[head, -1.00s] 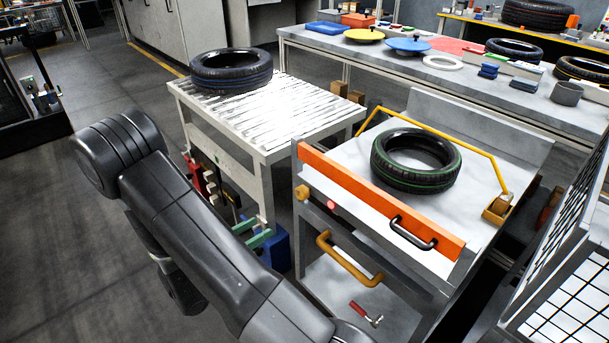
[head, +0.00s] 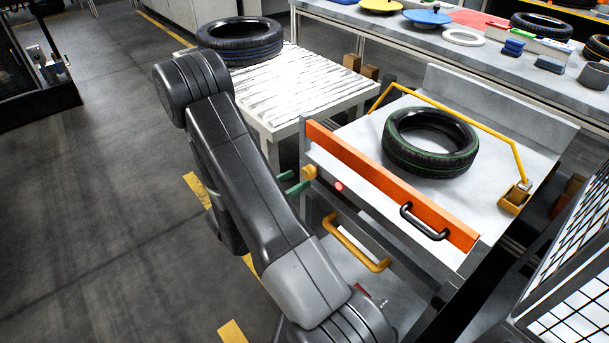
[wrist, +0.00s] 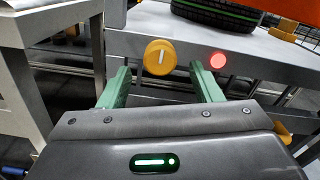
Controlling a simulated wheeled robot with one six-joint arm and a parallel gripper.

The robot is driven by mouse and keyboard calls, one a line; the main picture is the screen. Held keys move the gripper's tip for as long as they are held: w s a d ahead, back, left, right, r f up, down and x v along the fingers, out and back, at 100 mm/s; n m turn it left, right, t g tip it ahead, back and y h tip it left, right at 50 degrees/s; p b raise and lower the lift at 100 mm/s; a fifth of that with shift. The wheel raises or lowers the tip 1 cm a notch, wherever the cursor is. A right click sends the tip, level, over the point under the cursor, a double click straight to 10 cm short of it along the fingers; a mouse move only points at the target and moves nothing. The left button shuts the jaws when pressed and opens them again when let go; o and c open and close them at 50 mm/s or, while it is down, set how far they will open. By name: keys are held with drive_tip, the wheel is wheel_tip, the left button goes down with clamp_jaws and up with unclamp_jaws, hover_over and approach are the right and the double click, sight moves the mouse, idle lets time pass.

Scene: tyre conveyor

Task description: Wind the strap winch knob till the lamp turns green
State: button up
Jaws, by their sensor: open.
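The orange-yellow knob (wrist: 160,58) with a white pointer line is on the front frame of the cart. It also shows in the head view (head: 309,172). The line points nearly straight up. The round lamp (wrist: 217,60) to its right glows red, also in the head view (head: 338,186). My gripper (wrist: 162,76) is open, its two green fingers one on each side of the knob's lower part in the wrist view. The fingers look apart from the knob; how far short of it they stop is hard to tell. In the head view my gripper (head: 292,184) is just left of the knob.
A green-striped tyre (head: 431,142) lies on the cart behind an orange bar (head: 390,186) with a black handle (head: 425,221). A yellow frame (head: 460,112) runs around it. A roller table (head: 290,85) with another tyre stands left. A mesh panel (head: 570,260) is at right.

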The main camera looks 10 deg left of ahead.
sight(305, 175)
drive_tip(key=shift+x, duration=2.1)
drive_tip(key=shift+c, duration=0.2)
drive_tip(key=c, duration=1)
